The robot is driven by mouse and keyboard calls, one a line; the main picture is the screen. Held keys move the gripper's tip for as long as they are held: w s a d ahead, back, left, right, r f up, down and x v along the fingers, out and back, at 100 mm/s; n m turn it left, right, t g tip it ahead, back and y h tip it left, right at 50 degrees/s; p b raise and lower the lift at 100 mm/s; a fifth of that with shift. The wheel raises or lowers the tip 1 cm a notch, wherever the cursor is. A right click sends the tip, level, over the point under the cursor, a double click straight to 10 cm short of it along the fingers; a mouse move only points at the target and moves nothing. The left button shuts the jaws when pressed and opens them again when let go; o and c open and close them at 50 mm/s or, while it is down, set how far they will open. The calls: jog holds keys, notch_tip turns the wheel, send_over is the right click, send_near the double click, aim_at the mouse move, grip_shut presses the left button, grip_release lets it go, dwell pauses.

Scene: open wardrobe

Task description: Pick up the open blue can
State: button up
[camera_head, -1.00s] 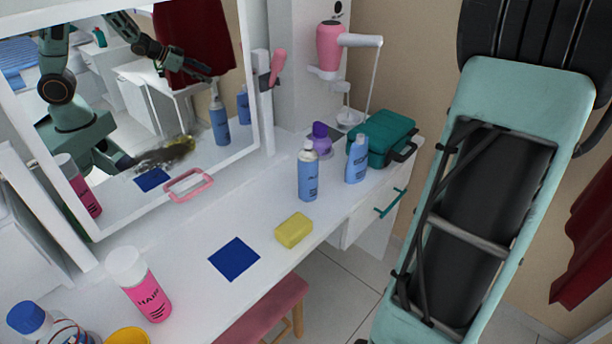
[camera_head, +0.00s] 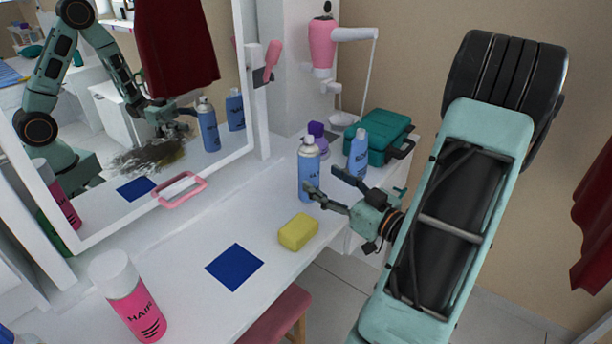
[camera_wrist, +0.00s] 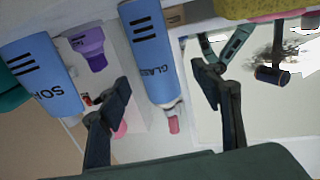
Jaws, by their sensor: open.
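The open blue can (camera_head: 307,180) is a capless spray can with a silver top, standing upright on the white vanity table. It appears upside down in the wrist view (camera_wrist: 150,48), its label partly readable as "GLASS". My gripper (camera_head: 324,181) is open, just to the right of the can in the head view, one fingertip overlapping the can's lower right side.
A blue bottle (camera_head: 357,155) stands close to the right of the can, with a purple bottle (camera_head: 317,138) behind. A teal case (camera_head: 375,140) is at the back right. A yellow sponge (camera_head: 298,232) and blue square (camera_head: 235,267) lie in front. The mirror (camera_head: 215,175) stands left.

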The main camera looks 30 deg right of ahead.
aim_at(316, 174)
jog(key=w, duration=0.4)
jog(key=w+b, duration=0.1)
jog(key=w, duration=0.1)
jog(key=shift+w+a+f, duration=0.15)
jog(key=shift+w+a, duration=0.1)
jog(key=shift+w, duration=0.05)
jog(key=c, duration=1.5)
